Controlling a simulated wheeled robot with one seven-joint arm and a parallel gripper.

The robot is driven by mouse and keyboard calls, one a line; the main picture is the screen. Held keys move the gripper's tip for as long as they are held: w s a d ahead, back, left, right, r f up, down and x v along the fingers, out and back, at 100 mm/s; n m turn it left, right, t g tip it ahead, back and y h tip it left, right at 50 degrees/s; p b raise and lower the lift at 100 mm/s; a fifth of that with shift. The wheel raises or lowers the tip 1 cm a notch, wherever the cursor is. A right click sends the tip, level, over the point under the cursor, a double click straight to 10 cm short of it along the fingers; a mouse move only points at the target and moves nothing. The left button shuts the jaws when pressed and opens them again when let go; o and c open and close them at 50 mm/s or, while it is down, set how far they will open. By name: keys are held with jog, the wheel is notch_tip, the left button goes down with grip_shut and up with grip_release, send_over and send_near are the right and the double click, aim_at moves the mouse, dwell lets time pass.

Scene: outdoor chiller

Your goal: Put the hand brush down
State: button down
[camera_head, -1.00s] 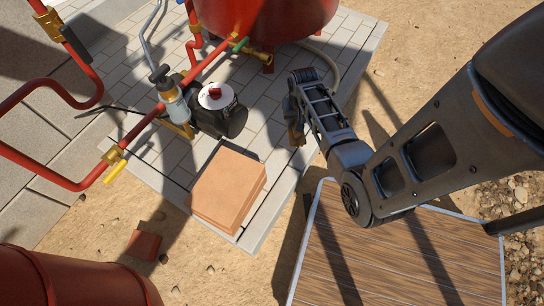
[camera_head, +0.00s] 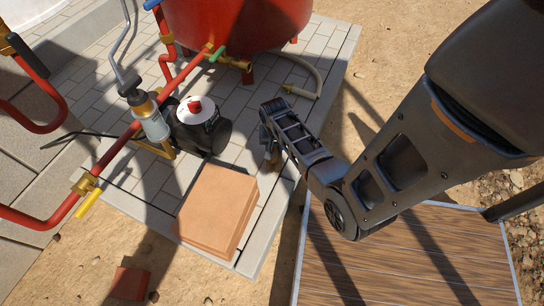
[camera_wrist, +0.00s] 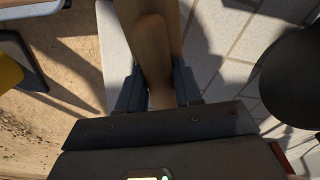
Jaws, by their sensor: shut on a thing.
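My gripper (camera_wrist: 158,90) is shut on the wooden handle of the hand brush (camera_wrist: 153,45), with one dark finger on each side of it. The brush runs away from the gripper toward the top of the wrist view. Its bristles cannot be made out. In the head view my gripper (camera_head: 266,135) hangs over the right part of the pale paving (camera_head: 268,188). A small brown bit of the brush (camera_head: 275,158) shows below it, mostly hidden by the arm. I cannot tell whether the brush touches the paving.
A stack of tan slabs (camera_head: 218,205) lies just left of the gripper. A wooden-topped table (camera_head: 400,265) is at the lower right. Paving between the pump and hose (camera_head: 305,75) is partly clear.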

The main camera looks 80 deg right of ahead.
jog(key=shift+w+a+f, duration=0.2)
jog(key=shift+w+f, duration=0.15)
jog(key=shift+w, duration=0.05)
jog(key=shift+f+b, duration=1.1)
jog(key=shift+f, duration=0.75)
jog(key=shift+f, duration=0.15)
jog(key=c, duration=0.8)
grip_release()
jog(key=shift+o, duration=0.2)
